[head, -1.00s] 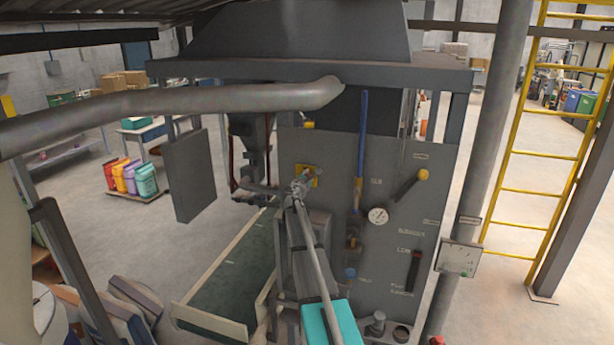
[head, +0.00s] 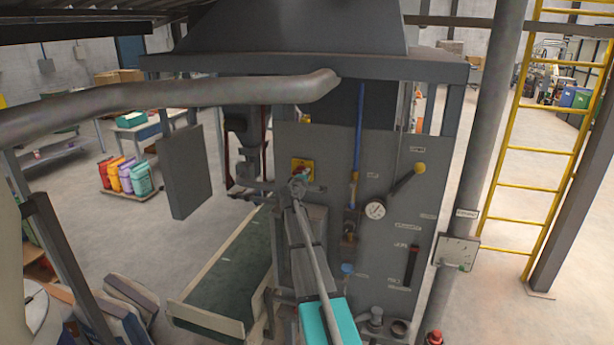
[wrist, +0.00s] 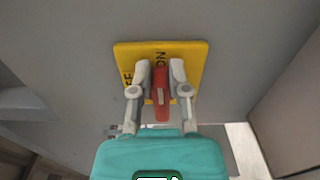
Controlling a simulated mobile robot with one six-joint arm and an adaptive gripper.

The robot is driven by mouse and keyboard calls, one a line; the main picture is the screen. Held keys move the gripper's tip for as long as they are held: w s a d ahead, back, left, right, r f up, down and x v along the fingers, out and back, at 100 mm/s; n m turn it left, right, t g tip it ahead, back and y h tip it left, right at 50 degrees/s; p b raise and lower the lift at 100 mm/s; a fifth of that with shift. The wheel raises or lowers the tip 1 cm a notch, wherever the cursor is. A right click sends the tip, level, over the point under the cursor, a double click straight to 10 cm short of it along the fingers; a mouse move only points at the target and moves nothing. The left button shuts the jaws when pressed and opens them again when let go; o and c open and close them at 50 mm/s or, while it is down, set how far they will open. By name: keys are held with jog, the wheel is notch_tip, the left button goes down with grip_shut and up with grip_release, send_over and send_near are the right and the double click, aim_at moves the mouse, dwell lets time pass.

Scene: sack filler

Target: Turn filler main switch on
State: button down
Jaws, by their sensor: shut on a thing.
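The main switch is a red handle (wrist: 161,108) on a yellow plate (wrist: 196,58) in the wrist view. Black lettering reading ON stands by the handle's top end, and partly hidden lettering, seemingly OFF, is at the plate's left. The handle stands nearly upright in this view. My gripper (wrist: 160,76) has one finger on each side of the handle and is shut on it. In the head view the yellow plate (head: 302,166) is on the upper left of the grey panel, and my gripper (head: 299,183) covers part of it.
The grey filler panel (head: 335,150) also carries a yellow-knobbed lever (head: 405,182), a round gauge (head: 375,209) and a blue vertical pipe (head: 359,120). A large grey pipe (head: 200,97) crosses above my arm. A green conveyor (head: 238,270) lies to the left.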

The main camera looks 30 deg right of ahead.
jog(key=shift+w, duration=0.25)
jog(key=c, duration=0.6)
grip_release()
jog(key=shift+w+f, duration=0.1)
jog(key=shift+s, duration=0.2)
jog(key=v, duration=1.2)
